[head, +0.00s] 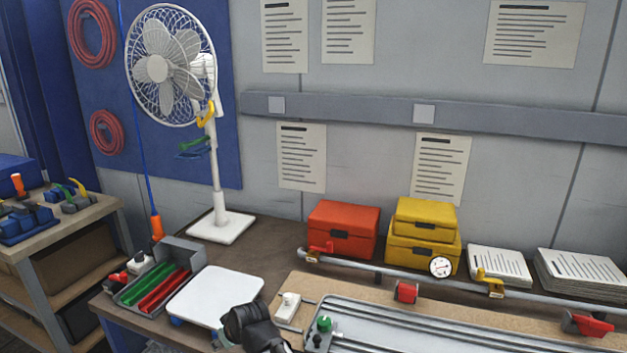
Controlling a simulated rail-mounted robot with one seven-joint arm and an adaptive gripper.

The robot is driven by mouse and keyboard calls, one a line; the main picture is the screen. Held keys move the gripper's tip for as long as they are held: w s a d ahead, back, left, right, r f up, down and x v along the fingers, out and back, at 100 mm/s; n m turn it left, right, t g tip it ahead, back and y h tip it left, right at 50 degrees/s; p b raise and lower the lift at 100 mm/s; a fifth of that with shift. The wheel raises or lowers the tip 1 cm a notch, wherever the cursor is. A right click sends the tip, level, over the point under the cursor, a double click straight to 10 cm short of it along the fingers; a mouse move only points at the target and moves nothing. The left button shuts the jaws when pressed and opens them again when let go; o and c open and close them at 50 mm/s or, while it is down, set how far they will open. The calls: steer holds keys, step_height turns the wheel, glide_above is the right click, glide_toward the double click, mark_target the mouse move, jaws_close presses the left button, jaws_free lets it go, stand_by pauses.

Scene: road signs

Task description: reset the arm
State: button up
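A dark end part of my arm (247,322) shows at the bottom edge, left of centre. It overlaps the lower right corner of a white square plate (215,296) in the picture. I cannot make out separate fingers on it, so whether my gripper is open or shut does not show. Nothing held can be made out. The rest of my arm is below the picture's edge.
A grey tray of green and red pieces (160,283) lies left of the plate. A white fan (172,68) stands behind. Red (342,230) and yellow boxes (424,234) stand at the wall. A pipe with valves (437,284) and a railed tray (430,331) fill the right.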

steer(key=s+a+f+t+y+b, duration=0.1)
steer(key=s+a+f+t+y, duration=0.1)
steer(key=s+a+f, duration=0.45)
steer(key=s+d+f+m+g+h+p, duration=0.1)
steer(key=s+d+f+m+g+h, duration=0.15)
steer(key=d+f, duration=0.9)
steer(key=s+d+f+m+g+h+p, duration=0.1)
steer(key=s+d+f+g+h+p, duration=0.15)
steer(key=d+f, duration=0.85)
steer(key=s+d+f+m+g+h+p, duration=0.25)
steer(key=s+d+f+g, duration=0.2)
steer(key=s+d, duration=1)
steer(key=s+d+m+g, duration=0.1)
steer(key=s+d+g, duration=0.1)
steer(key=s+d, duration=0.2)
steer(key=s+d+f+m+g+p, duration=0.1)
steer(key=s+d, duration=0.4)
steer(key=s, duration=0.5)
steer(key=shift+m+g+p, duration=0.3)
steer(key=shift+m+g, duration=0.2)
steer(key=shift+g, duration=0.25)
